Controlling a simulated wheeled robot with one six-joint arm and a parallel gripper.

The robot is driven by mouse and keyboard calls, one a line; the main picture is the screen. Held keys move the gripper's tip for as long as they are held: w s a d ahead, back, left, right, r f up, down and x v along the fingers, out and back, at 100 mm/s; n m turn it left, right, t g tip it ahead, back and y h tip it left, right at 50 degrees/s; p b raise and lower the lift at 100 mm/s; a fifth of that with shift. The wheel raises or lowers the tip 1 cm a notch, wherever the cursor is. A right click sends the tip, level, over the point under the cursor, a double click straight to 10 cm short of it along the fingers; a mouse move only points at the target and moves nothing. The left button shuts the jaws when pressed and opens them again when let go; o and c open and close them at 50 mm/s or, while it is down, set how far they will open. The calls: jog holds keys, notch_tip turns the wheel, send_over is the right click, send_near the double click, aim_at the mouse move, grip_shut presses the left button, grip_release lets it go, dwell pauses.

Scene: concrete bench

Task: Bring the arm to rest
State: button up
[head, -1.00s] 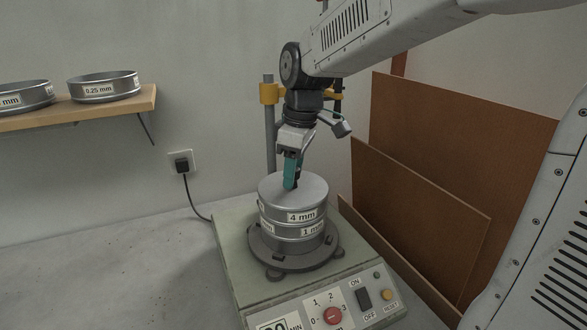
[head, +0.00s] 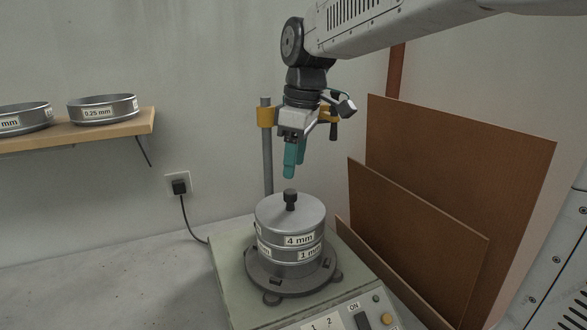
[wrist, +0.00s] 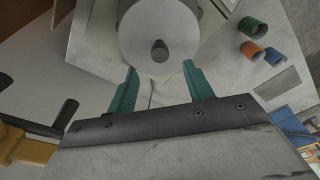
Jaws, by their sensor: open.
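My gripper (head: 294,160) hangs in the air above the sieve stack, with its teal fingers pointing down. It is open and empty; the wrist view shows the two fingers (wrist: 154,82) wide apart. Below is the stack of sieves (head: 290,240) labelled 4 mm and 1 mm. Its metal lid (head: 270,207) has a dark knob (head: 291,199), which also shows in the wrist view (wrist: 159,50). The fingers are clear of the knob. The stack stands upright on the shaker (head: 235,285).
A grey post with a yellow clamp (head: 265,117) stands close behind the gripper. Brown boards (head: 430,220) lean at the right. A wooden shelf (head: 120,122) with sieves is at the left. The wrist view shows green (wrist: 252,28) and orange (wrist: 251,49) cylinders.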

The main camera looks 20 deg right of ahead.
dwell(0.5)
jog(key=shift+m, duration=0.4)
jog(key=s+f+m, duration=0.2)
jog(key=s+f, duration=0.1)
jog(key=shift+d+m+g, duration=0.2)
jog(key=shift+m+g, duration=0.1)
jog(key=s+d+f+m, duration=0.1)
jog(key=s+f+m, duration=0.2)
jog(key=s, duration=0.7)
jog(key=s+d+f+m+t+h, duration=0.1)
jog(key=s+f+m, duration=0.2)
jog(key=s, duration=0.7)
jog(key=shift+s, duration=0.2)
jog(key=shift+f, duration=0.1)
